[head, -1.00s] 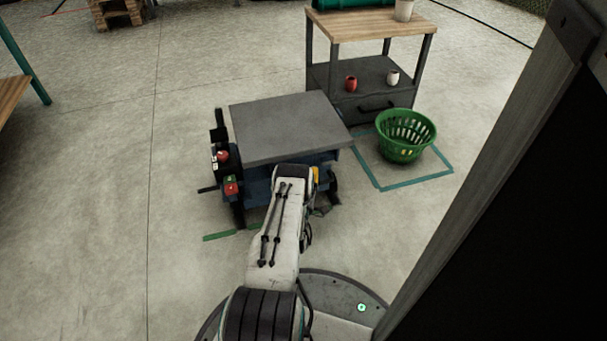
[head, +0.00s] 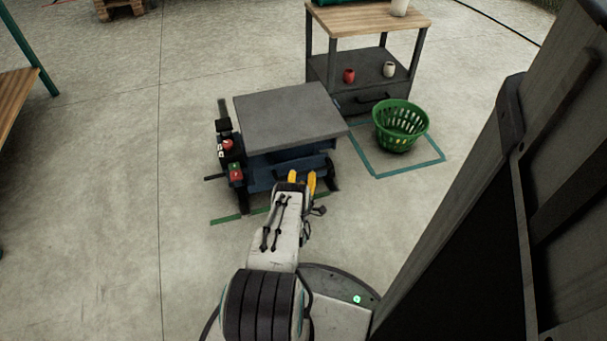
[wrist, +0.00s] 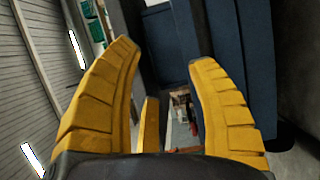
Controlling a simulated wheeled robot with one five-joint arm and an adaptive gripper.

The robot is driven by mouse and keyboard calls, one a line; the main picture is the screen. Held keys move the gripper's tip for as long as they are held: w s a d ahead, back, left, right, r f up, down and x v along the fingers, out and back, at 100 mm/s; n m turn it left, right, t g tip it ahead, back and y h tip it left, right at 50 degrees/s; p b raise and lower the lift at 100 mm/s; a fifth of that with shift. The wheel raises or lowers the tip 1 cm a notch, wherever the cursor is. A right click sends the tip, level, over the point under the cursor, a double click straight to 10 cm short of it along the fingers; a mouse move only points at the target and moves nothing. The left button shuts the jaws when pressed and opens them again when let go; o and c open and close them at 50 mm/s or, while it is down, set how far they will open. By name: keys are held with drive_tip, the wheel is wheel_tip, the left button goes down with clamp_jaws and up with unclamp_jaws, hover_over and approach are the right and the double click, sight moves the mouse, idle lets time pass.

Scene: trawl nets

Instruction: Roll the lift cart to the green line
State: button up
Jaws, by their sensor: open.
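The lift cart (head: 290,118) has a grey flat top, a blue body and a control box with red buttons on its left side. It stands upright on the floor ahead of my arm. The green line (head: 228,220) lies on the floor at the cart's near side, partly hidden by my arm. My gripper (head: 302,178) has yellow fingers, spread and empty, at the cart's near side. In the wrist view my gripper (wrist: 160,62) is open, with the cart's dark blue body (wrist: 235,60) close beyond. I cannot tell whether the fingers touch it.
A wheeled-looking grey shelf unit (head: 370,65) with a wooden top and two cups stands behind right. A green basket (head: 400,127) sits in a teal floor outline (head: 405,170). A dark panel (head: 480,190) blocks the right. Open floor lies on the left.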

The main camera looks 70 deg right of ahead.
sight(304, 173)
drive_tip(key=f, duration=0.1)
drive_tip(key=f+y, duration=0.1)
drive_tip(key=f, duration=0.1)
drive_tip(key=d+f+n+y, duration=0.1)
drive_tip(key=shift+w+f+g+b, duration=0.15)
drive_tip(key=shift+g+b, duration=0.15)
drive_tip(key=b+x, duration=0.4)
drive_tip(key=shift+f+b, duration=0.15)
drive_tip(key=shift+b, duration=0.25)
drive_tip(key=shift+r+b+x, duration=0.15)
drive_tip(key=shift+b+x, duration=0.4)
drive_tip(key=shift+x, duration=0.2)
drive_tip(key=shift+r+b+x, duration=0.1)
drive_tip(key=shift+b+x, duration=0.4)
drive_tip(key=shift+x, duration=0.2)
drive_tip(key=shift+o, duration=0.3)
clamp_jaws()
